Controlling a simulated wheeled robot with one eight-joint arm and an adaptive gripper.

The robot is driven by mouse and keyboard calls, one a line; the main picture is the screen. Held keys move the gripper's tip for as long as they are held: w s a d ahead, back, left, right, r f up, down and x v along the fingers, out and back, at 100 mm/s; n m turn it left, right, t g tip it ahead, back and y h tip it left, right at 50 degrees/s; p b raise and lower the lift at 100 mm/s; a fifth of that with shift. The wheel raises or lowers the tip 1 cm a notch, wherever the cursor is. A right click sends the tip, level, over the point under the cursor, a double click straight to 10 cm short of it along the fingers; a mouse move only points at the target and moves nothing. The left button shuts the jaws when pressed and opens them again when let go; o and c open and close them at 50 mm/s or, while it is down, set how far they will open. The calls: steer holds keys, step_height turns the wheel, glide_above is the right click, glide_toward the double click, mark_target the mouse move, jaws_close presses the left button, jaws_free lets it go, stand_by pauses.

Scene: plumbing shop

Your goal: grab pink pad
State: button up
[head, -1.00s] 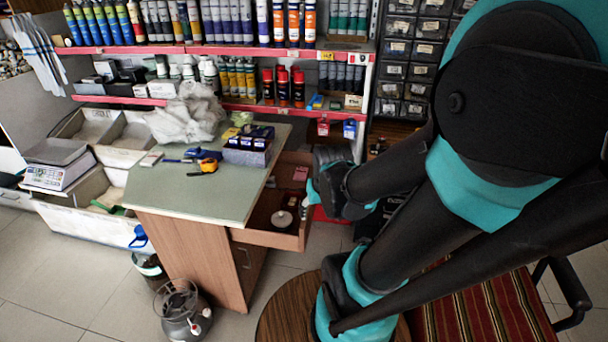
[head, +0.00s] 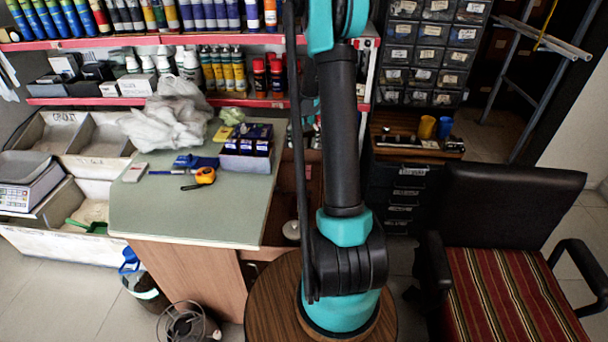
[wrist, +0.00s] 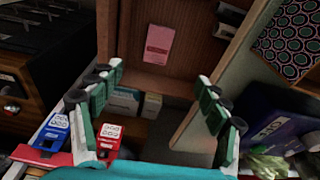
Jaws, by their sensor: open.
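The pink pad (wrist: 158,45) lies flat in the open wooden drawer (wrist: 184,75) in the wrist view. My gripper (wrist: 160,100) is open and empty, with its two fingers spread to either side of the view. The pad shows beyond the fingertips, between them in the picture, and apart from them. In the head view my own arm hides the pad and most of the drawer (head: 255,254); my gripper cannot be made out there.
The green-topped counter (head: 190,215) stands left of my arm, with a tape measure (head: 204,176) and a box of small packs (head: 247,150) on it. A red-striped chair (head: 505,275) is at right. Small boxes (wrist: 125,99) sit near the drawer in the wrist view.

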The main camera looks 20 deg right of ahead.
steer(key=w+f, duration=0.1)
glide_above(304, 172)
steer(key=s, duration=0.1)
step_height(304, 172, down, 12)
steer(key=shift+s+f, duration=0.1)
steer(key=shift+s, duration=0.05)
steer(key=shift+w+f, duration=0.2)
steer(key=shift+f, duration=0.65)
steer(key=shift+w+f, duration=0.15)
steer(key=shift+f, duration=0.75)
steer(key=shift+w+f, duration=0.2)
steer(key=shift+f, duration=0.65)
steer(key=shift+c, duration=0.3)
steer(key=c, duration=1.2)
